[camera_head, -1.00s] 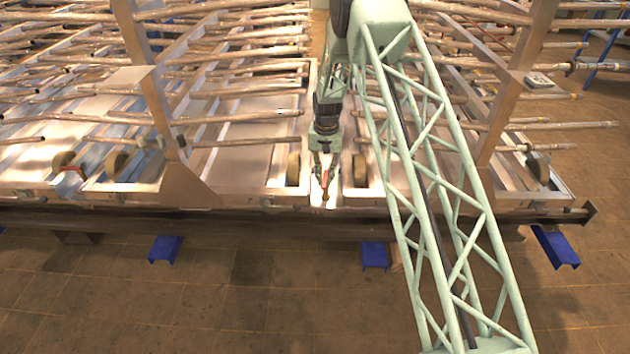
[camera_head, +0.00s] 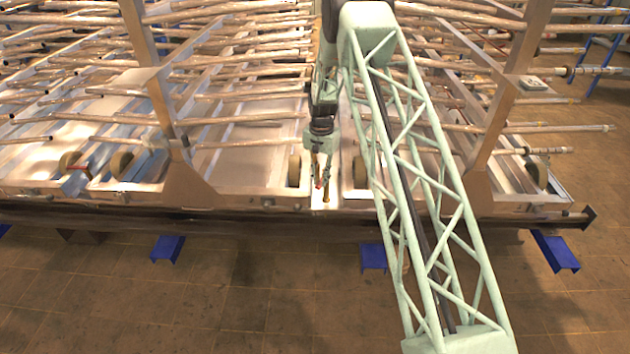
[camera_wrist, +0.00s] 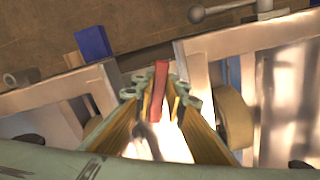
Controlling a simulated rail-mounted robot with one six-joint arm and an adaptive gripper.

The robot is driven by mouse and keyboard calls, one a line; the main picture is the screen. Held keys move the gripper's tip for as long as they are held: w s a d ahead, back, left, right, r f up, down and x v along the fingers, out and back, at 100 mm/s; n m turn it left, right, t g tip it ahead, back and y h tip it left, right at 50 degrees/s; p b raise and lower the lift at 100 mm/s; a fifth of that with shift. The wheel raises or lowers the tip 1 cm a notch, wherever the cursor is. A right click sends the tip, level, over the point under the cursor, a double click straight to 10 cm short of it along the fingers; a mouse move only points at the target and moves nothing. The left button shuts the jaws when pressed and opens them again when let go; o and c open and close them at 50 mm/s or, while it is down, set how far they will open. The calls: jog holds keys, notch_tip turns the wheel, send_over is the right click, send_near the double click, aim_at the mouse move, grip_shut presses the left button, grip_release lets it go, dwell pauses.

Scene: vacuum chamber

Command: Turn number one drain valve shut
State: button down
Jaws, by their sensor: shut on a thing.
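The red valve handle (camera_wrist: 160,88) stands up between the fingers of my gripper (camera_wrist: 160,100) in the wrist view. The fingers are shut on it, with their pads on either side. In the head view my gripper (camera_head: 322,178) points down at the front edge of the metal frame, right of a wheel. Only a small red patch of the handle (camera_head: 319,184) shows there. The valve body under the handle cannot be made out; the bright metal below is overexposed.
Wheels (camera_head: 295,170) and (camera_head: 360,172) stand close on both sides of my gripper. Rows of metal tubes (camera_head: 250,95) fill the frame behind. A second red handle (camera_head: 76,166) sits at far left.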

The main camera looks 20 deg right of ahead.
jog(key=c, duration=2.6)
grip_release()
jog(key=shift+r, duration=0.2)
notch_tip(320, 180, up, 12)
jog(key=shift+f, duration=0.2)
